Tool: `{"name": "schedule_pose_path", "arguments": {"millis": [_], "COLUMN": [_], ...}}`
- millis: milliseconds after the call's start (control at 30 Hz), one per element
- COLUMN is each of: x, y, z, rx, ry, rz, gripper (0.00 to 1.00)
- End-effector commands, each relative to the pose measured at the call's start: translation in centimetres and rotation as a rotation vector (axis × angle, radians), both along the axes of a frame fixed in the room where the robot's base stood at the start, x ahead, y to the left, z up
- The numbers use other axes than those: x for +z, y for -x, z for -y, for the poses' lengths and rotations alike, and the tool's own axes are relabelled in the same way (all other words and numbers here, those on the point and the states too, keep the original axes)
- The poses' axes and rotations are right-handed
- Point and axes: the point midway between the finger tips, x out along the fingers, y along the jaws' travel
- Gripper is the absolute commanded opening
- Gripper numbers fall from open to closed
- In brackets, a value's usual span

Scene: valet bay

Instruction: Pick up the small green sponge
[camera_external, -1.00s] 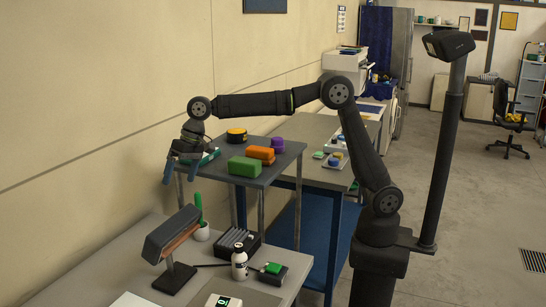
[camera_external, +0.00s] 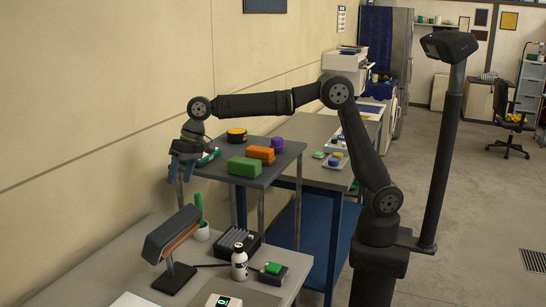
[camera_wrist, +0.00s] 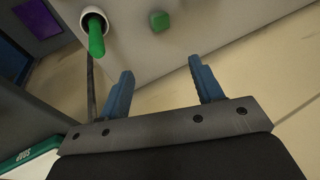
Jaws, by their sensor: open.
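A small green block (camera_wrist: 159,21), which looks like the small green sponge, lies on the pale lower tabletop in the wrist view. It is ahead of my fingers, roughly between their lines, and apart from them. In the external view I cannot make it out; the dark slanted piece on its stand may hide it. My gripper (camera_wrist: 163,88) is open and empty, its two blue fingers apart. In the external view my gripper (camera_external: 180,172) hangs by the left end of the raised grey shelf, above the lower table.
A white cup (camera_external: 202,233) with a green stick stands beside the block; the cup also shows in the wrist view (camera_wrist: 85,15). The raised shelf (camera_external: 285,164) holds a larger green block (camera_external: 244,167) and orange blocks. The slanted piece (camera_external: 172,232) stands on the lower table.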

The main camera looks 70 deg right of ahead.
Motion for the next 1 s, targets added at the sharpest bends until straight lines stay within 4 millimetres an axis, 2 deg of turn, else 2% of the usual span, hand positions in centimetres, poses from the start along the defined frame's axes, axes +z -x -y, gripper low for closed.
{"name": "schedule_pose_path", "arguments": {"millis": [167, 267, 800, 1000], "x": [-0.3, -0.9, -5.2, -6.1], "y": [-0.2, -0.7, -3.7, -4.3], "z": [0.0, 0.0, -0.3, -0.3], "rx": [-0.065, -0.195, -1.232, -1.473], "ry": [-0.014, -0.042, -0.212, -0.235], "rz": [-0.031, -0.093, -0.576, -0.684], "gripper": [0.6, 0.6, 0.6, 0.6]}}
